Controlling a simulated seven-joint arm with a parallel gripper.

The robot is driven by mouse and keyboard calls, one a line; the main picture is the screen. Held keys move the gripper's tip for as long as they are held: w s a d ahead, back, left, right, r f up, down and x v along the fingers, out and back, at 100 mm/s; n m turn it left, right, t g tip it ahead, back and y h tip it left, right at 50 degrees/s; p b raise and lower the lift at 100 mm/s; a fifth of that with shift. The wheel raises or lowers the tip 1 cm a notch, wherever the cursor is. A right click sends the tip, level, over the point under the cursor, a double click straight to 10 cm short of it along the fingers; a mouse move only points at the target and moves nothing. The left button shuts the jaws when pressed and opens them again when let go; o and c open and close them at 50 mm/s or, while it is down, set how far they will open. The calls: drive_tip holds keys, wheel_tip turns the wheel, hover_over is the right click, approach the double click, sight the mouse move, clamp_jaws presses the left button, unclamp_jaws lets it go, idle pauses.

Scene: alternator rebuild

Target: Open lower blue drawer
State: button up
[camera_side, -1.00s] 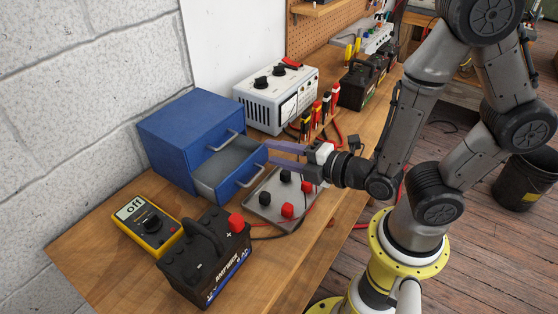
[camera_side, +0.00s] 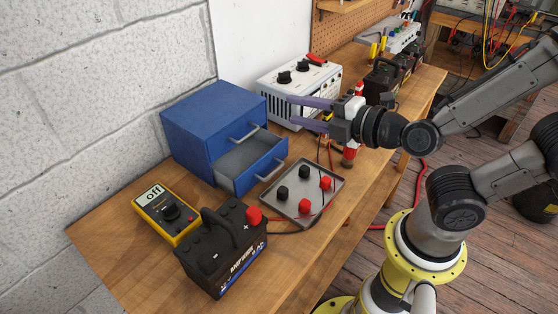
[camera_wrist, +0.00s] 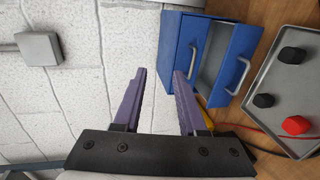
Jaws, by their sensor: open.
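The blue drawer cabinet (camera_side: 205,118) stands on the bench against the wall, with an upper and a lower drawer. The lower drawer (camera_side: 262,172) is pulled out, its grey inside showing and its metal handle (camera_side: 271,171) at the front. The upper drawer is shut, with its own handle (camera_side: 243,134). In the wrist view the cabinet (camera_wrist: 182,50) appears turned sideways, with the lower drawer's front (camera_wrist: 235,68) standing out from it. My gripper (camera_side: 292,111) is open and empty, above and to the right of the drawer, apart from both handles; its fingers also show in the wrist view (camera_wrist: 158,75).
A metal tray (camera_side: 303,209) with red and black knobs lies right of the drawer. A yellow multimeter (camera_side: 167,213) and a black battery (camera_side: 222,252) stand in front. A white power supply (camera_side: 310,88) stands behind my gripper.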

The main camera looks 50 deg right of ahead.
wheel_tip(320, 180, up, 4)
drive_tip(key=r, duration=0.1)
drive_tip(key=w+a+f+n+g+y, duration=0.1)
drive_tip(key=w+a+n+g+y, duration=0.3)
drive_tip(key=a+g, duration=0.45)
drive_tip(key=m+g+h, duration=0.4)
drive_tip(key=g, duration=0.1)
hover_over(277, 169)
drive_tip(key=s, duration=0.3)
drive_tip(key=w+f, duration=0.1)
drive_tip(key=f, duration=1.1)
drive_tip(key=w+f, duration=0.1)
drive_tip(key=f, duration=0.5)
drive_tip(key=shift+w+f, duration=0.25)
drive_tip(key=shift+w, duration=0.05)
clamp_jaws()
